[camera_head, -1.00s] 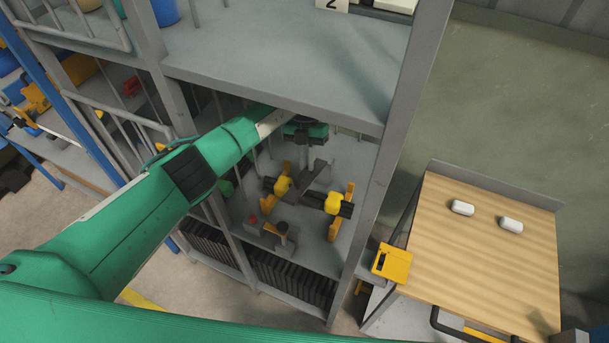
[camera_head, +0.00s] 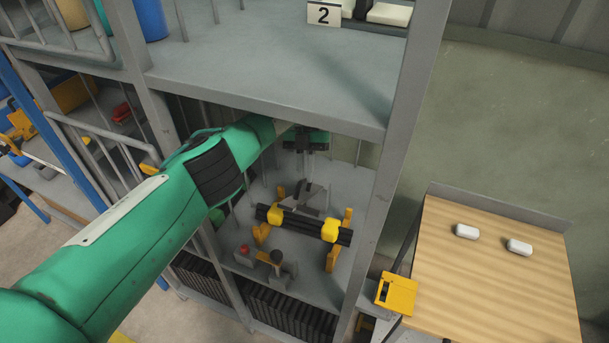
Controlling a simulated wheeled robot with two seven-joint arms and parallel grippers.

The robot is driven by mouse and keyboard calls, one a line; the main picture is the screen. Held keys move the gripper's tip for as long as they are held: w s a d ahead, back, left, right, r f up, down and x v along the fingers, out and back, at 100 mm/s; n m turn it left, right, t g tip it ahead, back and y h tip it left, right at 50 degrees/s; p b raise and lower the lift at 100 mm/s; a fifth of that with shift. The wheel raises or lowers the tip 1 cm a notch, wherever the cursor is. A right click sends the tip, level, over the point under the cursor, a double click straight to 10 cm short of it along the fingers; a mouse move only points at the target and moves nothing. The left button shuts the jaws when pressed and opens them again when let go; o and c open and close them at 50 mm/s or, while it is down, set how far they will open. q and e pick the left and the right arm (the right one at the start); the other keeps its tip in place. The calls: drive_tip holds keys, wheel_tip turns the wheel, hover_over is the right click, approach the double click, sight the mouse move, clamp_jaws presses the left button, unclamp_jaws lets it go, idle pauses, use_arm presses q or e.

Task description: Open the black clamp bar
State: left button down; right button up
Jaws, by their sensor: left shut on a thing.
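The black clamp bar (camera_head: 303,226) is a dark bar with two yellow blocks, held between yellow uprights on the lower shelf of the grey rack. My left arm comes in from the left, under the upper shelf. My left gripper (camera_head: 308,207) reaches down to the middle of the bar, between the yellow blocks. It is shut on the bar; its fingertips are small and partly hidden, so the exact contact is hard to see. My right gripper is not in view.
The upper shelf (camera_head: 270,80) and grey post (camera_head: 398,150) close in around my left arm. A fixture with a red button (camera_head: 245,249) and black knob stands in front of the bar. A wooden table (camera_head: 490,270) with two white pieces stands at the right.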

use_arm(q)
drive_tip(key=shift+r, duration=0.1)
idle(0.3)
drive_tip(key=shift+w, duration=0.1)
drive_tip(key=c, duration=1.5)
unclamp_jaws()
drive_tip(key=shift+o, duration=0.2)
